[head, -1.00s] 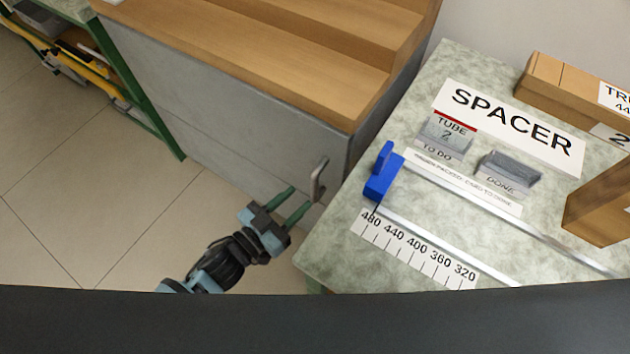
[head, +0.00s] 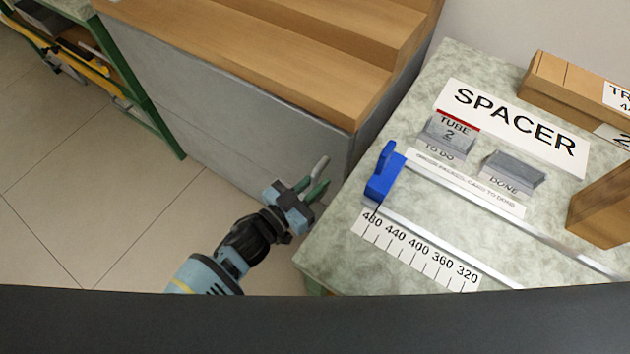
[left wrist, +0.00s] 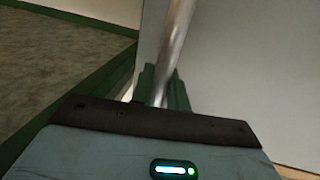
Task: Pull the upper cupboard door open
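The cupboard (head: 230,120) is grey with a stepped wooden top. Its front panel, the upper door (head: 190,95), looks flush with the body, with no gap visible. A metal bar handle (head: 321,166) stands out near the right end of the front. My left gripper (head: 311,189) is at this handle, its green fingers on either side of the bar. In the left wrist view the handle (left wrist: 175,40) runs down between the fingers (left wrist: 162,88), which sit close against it. The handle's lower part is hidden by the gripper. My right gripper is not in view.
A speckled worktable (head: 340,255) stands close to the right of the handle, with a blue stop (head: 384,175), a ruler strip and a SPACER sign (head: 512,125). A green-framed shelf (head: 150,115) is at the left. The tiled floor (head: 90,210) before the cupboard is clear.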

